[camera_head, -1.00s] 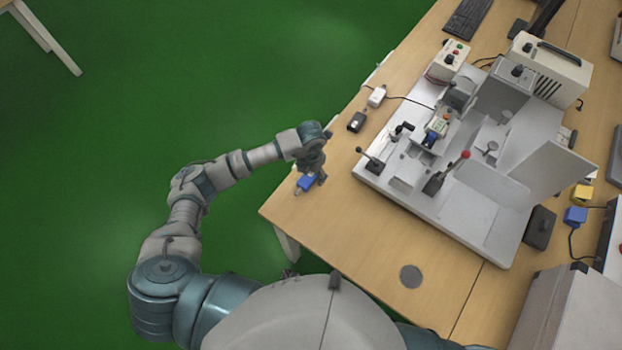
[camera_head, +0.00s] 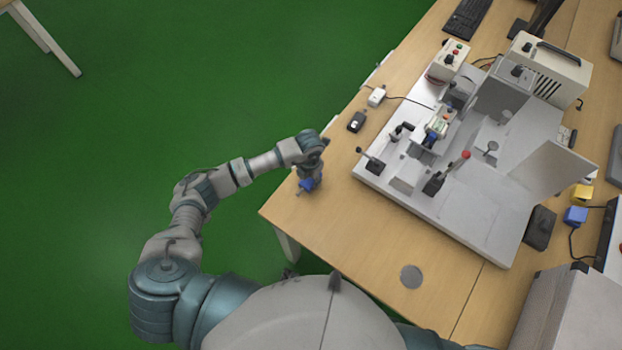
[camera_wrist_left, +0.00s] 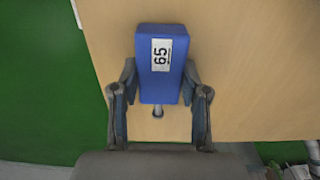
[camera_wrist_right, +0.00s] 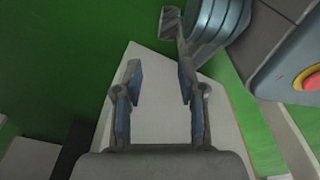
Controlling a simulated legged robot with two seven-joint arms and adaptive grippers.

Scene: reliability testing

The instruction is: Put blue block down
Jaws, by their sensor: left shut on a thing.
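The blue block (camera_wrist_left: 162,60) carries a white label reading 65 and sits between the fingers of my left gripper (camera_wrist_left: 160,95) in the left wrist view. The left gripper is shut on it. In the head view my left gripper (camera_head: 308,183) is over the near left corner of the wooden table (camera_head: 330,225), and the blue block (camera_head: 306,185) is small and partly covered by it. I cannot tell whether the block touches the table top. My right gripper (camera_wrist_right: 155,85) shows only in the right wrist view, with its fingers apart and nothing between them.
A grey test fixture (camera_head: 400,195) with levers stands on the table to the right. A black box (camera_head: 357,122) and a white plug (camera_head: 376,96) lie near the table's left edge. A grey disc (camera_head: 411,276) is at the near side. The wood around the left gripper is clear.

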